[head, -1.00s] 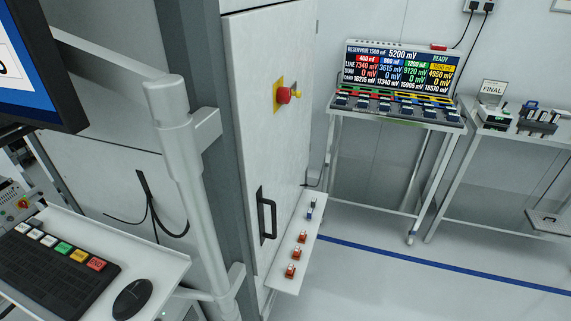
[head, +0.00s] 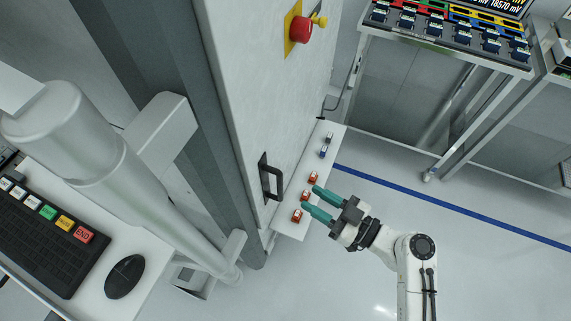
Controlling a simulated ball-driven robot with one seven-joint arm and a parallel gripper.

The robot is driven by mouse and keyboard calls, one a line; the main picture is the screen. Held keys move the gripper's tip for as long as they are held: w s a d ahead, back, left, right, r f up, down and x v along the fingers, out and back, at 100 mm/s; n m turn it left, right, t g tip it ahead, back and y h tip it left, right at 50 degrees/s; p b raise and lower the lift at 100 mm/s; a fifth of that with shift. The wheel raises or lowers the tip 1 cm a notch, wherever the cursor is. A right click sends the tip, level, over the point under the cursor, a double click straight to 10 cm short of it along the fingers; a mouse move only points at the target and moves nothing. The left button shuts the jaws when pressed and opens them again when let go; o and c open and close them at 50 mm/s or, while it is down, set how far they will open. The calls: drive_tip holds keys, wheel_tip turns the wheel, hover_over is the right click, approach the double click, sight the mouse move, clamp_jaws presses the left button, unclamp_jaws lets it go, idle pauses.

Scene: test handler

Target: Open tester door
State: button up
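The tester door (head: 255,110) is the tall white panel in the middle of the head view. It looks shut against its grey frame. Its black handle (head: 271,182) is a vertical bar low on the panel. My gripper (head: 309,199) has teal fingers, spread apart with a gap between them and nothing held. It is to the right of the handle and apart from it, pointing left towards the door. In the picture the fingertips overlap the ledge with the red parts; whether they touch it I cannot tell.
A red emergency button (head: 301,29) on a yellow plate sits high on the door. A narrow white ledge (head: 290,226) below carries small red and blue parts. A light grey post (head: 150,205) and a keyboard shelf (head: 95,290) stand left.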

sight(280, 180)
drive_tip(key=p+x, duration=0.2)
drive_tip(key=x, duration=0.8)
drive_tip(key=shift+a+p, duration=0.2)
drive_tip(key=shift+p, duration=0.1)
drive_tip(key=shift+c, duration=0.3)
clamp_jaws()
